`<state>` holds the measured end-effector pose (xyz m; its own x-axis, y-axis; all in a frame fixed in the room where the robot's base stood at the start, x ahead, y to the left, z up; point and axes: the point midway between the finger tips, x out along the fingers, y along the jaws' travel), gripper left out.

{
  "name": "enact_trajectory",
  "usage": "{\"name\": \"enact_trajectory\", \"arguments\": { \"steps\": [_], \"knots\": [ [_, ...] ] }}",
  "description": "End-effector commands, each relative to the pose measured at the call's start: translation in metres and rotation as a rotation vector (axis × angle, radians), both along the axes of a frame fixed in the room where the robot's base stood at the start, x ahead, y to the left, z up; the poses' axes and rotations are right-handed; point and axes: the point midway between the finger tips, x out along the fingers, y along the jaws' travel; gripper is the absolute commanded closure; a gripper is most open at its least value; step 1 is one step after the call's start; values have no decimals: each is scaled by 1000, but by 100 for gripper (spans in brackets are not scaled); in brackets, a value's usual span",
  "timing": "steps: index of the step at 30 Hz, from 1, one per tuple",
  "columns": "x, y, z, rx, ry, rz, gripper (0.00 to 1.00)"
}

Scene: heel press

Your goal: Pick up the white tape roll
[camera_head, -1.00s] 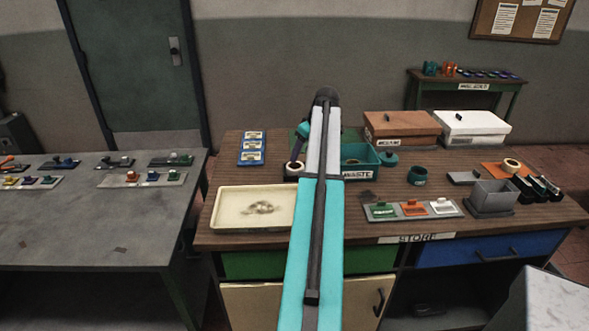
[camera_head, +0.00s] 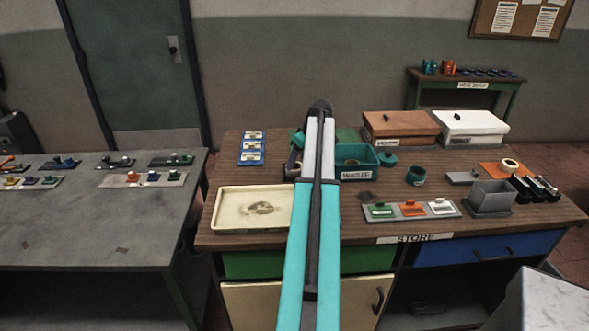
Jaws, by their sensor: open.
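A pale ring-shaped roll (camera_head: 291,168) lies on the brown store table, just left of my arm, and is partly covered. It looks like the white tape roll. A second pale roll (camera_head: 510,165) lies at the table's right, on an orange sheet. My gripper (camera_head: 294,157) shows only as a dark part left of the arm, over or beside the nearer roll; the arm hides most of it. It is open. I cannot tell whether the fingers stand around the roll or touch it.
A cream tray (camera_head: 232,208) is at front left. A brown box (camera_head: 401,127) and a white box (camera_head: 472,130) stand behind. A grey table (camera_head: 80,225) is at left.

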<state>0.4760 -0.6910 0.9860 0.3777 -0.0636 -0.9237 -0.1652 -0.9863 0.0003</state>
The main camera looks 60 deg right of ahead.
Motion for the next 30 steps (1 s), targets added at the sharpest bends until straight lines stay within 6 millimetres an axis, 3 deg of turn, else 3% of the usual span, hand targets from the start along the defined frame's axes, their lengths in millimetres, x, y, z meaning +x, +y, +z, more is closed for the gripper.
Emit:
{"name": "enact_trajectory", "arguments": {
  "steps": [10,28,30],
  "knots": [
    [11,-1,-26,1,1,1,42],
    [13,-1,-28,0,0,2,42],
    [13,-1,-28,1,0,1,52]
  ]
}}
